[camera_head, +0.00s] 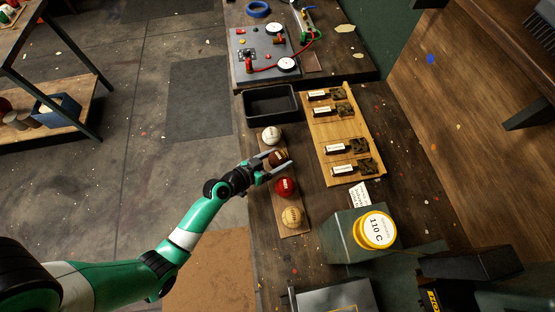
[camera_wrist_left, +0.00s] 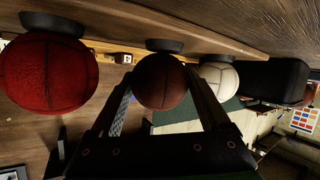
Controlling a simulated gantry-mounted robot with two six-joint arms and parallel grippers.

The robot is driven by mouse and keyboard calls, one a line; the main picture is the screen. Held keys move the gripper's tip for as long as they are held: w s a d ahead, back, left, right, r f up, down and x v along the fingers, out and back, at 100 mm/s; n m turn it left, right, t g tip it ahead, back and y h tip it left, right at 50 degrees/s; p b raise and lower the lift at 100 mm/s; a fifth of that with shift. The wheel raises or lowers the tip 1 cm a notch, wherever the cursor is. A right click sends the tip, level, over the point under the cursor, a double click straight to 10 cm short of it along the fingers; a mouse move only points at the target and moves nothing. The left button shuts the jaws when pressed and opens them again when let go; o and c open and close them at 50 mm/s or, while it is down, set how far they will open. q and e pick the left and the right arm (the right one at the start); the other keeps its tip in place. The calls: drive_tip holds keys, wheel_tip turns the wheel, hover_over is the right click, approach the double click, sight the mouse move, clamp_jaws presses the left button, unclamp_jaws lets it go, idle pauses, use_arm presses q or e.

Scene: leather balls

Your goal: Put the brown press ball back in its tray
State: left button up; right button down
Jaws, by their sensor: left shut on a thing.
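The brown press ball (camera_head: 278,157) is between the two fingers of my left gripper (camera_head: 280,163), which is shut on it. In the left wrist view the brown ball (camera_wrist_left: 160,82) sits between the fingers, right by a dark round cup (camera_wrist_left: 165,45); I cannot tell if they touch. The ball is over a narrow wooden board (camera_head: 298,233), between a white ball (camera_head: 271,135) and a red ball (camera_head: 286,187). A tan ball (camera_head: 292,216) is at the near end. An empty black tray (camera_head: 271,102) stands beyond the board. My right gripper is not seen.
A bamboo mat (camera_head: 352,178) with several labelled dark items lies right of the board. A green-grey container with a yellow lid (camera_head: 374,230) stands at the near right. A grey panel with red cables (camera_head: 246,80) is at the back.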

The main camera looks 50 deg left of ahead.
use_arm(q)
drive_tip(key=shift+w+r, duration=0.1)
drive_tip(key=shift+f+b, duration=0.3)
drive_tip(key=shift+f, duration=0.05)
drive_tip(key=o, duration=1.5)
drive_tip(key=shift+r, duration=0.1)
drive_tip(key=shift+s+r+p, duration=0.25)
drive_tip(key=shift+r+p, duration=0.15)
drive_tip(key=shift+p, duration=0.15)
drive_tip(key=v, duration=1.1)
drive_tip(key=shift+s, duration=0.3)
